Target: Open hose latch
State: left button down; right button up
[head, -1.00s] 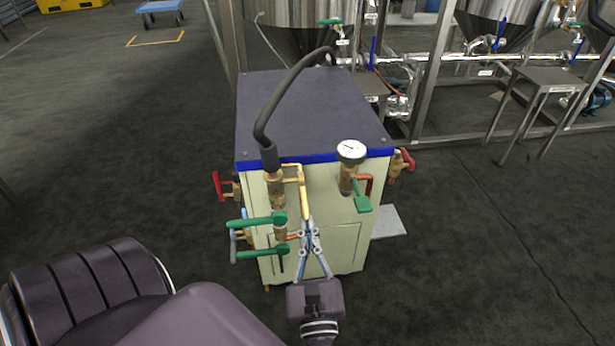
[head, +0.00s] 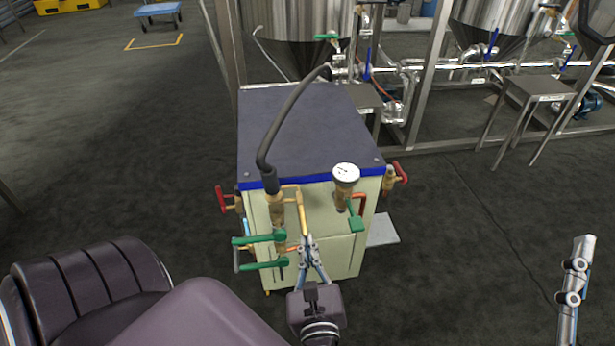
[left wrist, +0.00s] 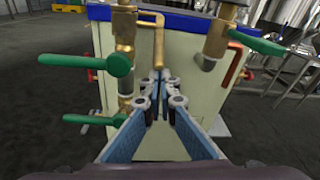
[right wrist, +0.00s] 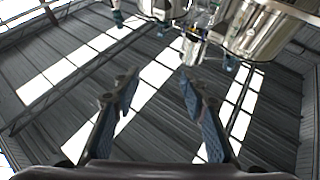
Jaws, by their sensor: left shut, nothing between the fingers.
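The black hose (head: 270,140) runs down to a brass coupling (head: 277,208) on the cream cabinet's front. A bent yellow latch lever (head: 301,208) sticks out right from the coupling and hangs down; it shows in the left wrist view (left wrist: 159,42). My left gripper (head: 307,240) is shut and empty, its tips at the lever's lower end; whether they touch it I cannot tell. Its tips show in the left wrist view (left wrist: 160,80). My right gripper (right wrist: 158,75) is open and empty, pointing toward the roof; part of it shows at the head view's right edge.
Two green valve handles (head: 258,238) (head: 263,265) lie left of the left gripper. A pressure gauge (head: 346,174) and another green handle (head: 356,222) stand to its right. Red handles (head: 222,198) (head: 400,172) stick out at the cabinet's sides. The floor to the right is mostly clear.

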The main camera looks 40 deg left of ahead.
aim_at(306, 224)
notch_tip(306, 224, down, 18)
jog(key=d+g+h+p, duration=0.2)
jog(key=g+h+p, duration=0.15)
jog(key=g, duration=0.65)
pick_arm(q)
jog(key=r, duration=0.1)
jog(key=g+h+p, duration=0.1)
jog(key=r, duration=0.1)
jog(key=shift+s+d+r+g+h+p, duration=0.3)
jog(key=shift+s+d+r, duration=0.05)
jog(key=shift+r+p, duration=0.9)
jog(key=shift+p, duration=0.2)
pick_arm(e)
jog(key=s+d+f+g+h, duration=0.1)
jog(key=s+d+f+g, duration=0.2)
jog(key=s+f, duration=0.3)
jog(key=s+d+f+m+g+h, duration=0.1)
jog(key=s+d+f+g, duration=0.2)
jog(key=s+f+g, duration=0.3)
jog(key=s, duration=0.5)
jog(key=shift+d, duration=0.2)
